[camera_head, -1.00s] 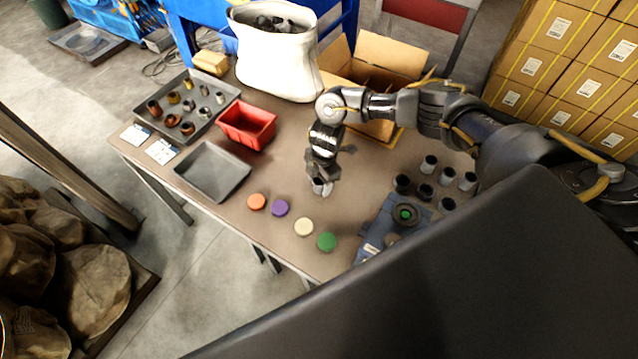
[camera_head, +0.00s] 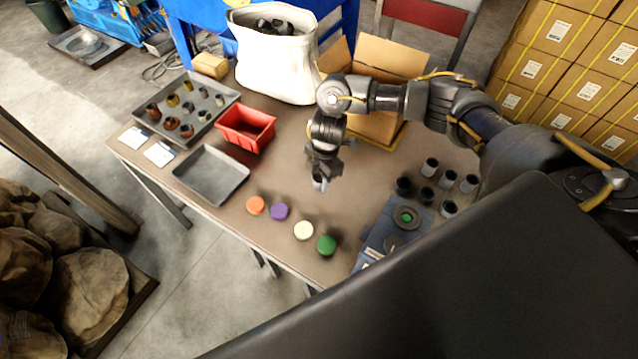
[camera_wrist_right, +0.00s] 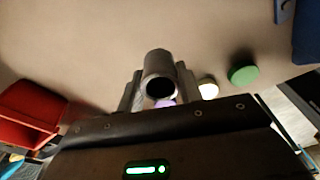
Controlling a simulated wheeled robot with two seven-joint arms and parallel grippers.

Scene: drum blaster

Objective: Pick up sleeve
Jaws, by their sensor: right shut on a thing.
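My right gripper (camera_head: 321,180) is over the middle of the table, shut on a grey metal sleeve. In the right wrist view the sleeve (camera_wrist_right: 158,80) is a short hollow cylinder between the two fingers, its dark open end facing the camera. In the head view the sleeve (camera_head: 320,185) shows small below the fingers. It appears to be just above the table top; the exact gap is hard to tell. More dark and grey sleeves (camera_head: 430,167) stand in a group at the right of the table. My left gripper is not in view.
Orange (camera_head: 255,205), purple (camera_head: 279,211), cream (camera_head: 303,230) and green (camera_head: 326,245) caps lie along the front. A blue device (camera_head: 372,243) stands right of them. A red bin (camera_head: 246,128), an empty grey tray (camera_head: 211,174), a white sack (camera_head: 275,65) and an open carton (camera_head: 392,57) surround the clear middle.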

